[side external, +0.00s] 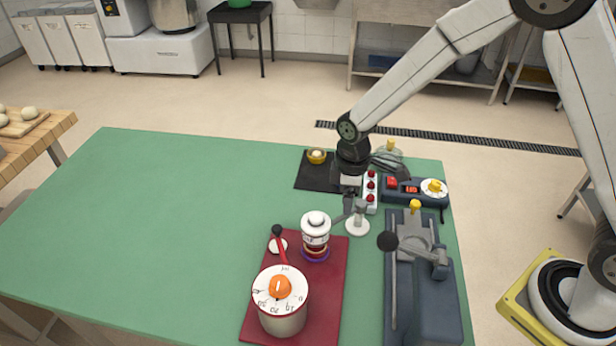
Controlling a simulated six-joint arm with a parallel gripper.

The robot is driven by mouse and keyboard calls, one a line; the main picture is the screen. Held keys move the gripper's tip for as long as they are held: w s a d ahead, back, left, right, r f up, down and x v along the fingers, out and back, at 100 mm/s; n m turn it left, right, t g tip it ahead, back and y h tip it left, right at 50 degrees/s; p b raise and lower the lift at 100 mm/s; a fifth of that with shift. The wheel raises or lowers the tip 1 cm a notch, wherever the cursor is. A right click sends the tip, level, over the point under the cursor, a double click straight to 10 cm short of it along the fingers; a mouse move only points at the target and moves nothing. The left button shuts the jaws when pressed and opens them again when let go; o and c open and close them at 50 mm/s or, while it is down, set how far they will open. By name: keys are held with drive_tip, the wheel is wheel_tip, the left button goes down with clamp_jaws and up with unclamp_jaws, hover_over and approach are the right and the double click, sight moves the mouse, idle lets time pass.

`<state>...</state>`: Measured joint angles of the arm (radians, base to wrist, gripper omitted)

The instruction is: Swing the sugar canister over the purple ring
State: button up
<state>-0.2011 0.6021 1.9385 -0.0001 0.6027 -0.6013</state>
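The sugar canister (316,230), taken to be the white lidded jar with a dark band, stands at the back right of the red board. The purple ring (316,256) shows around and below its base. The canister looks lined up over the ring, but I cannot tell whether it rests there or hangs slightly above. My gripper (352,208) points down just right of the canister, by a small white round-based stand (358,226). Its fingers are small and partly merge with the stand, so their opening and any contact are unclear.
A dial with an orange knob (280,287) fills the front of the red board (329,290), with a black-knobbed red lever (279,238) behind. Right are a dark lever press (425,290) and a control box (415,190). The left of the green table (130,220) is clear.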

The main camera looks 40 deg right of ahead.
idle(0.3)
drive_tip(key=shift+r, duration=3.95)
drive_tip(key=shift+d, duration=0.1)
drive_tip(key=s+d+m+t, duration=0.2)
drive_tip(key=s+d+m, duration=0.6)
drive_tip(key=s, duration=0.5)
drive_tip(key=shift+f+m+t, duration=0.3)
drive_tip(key=shift+f+m, duration=0.05)
drive_tip(key=shift+m, duration=0.25)
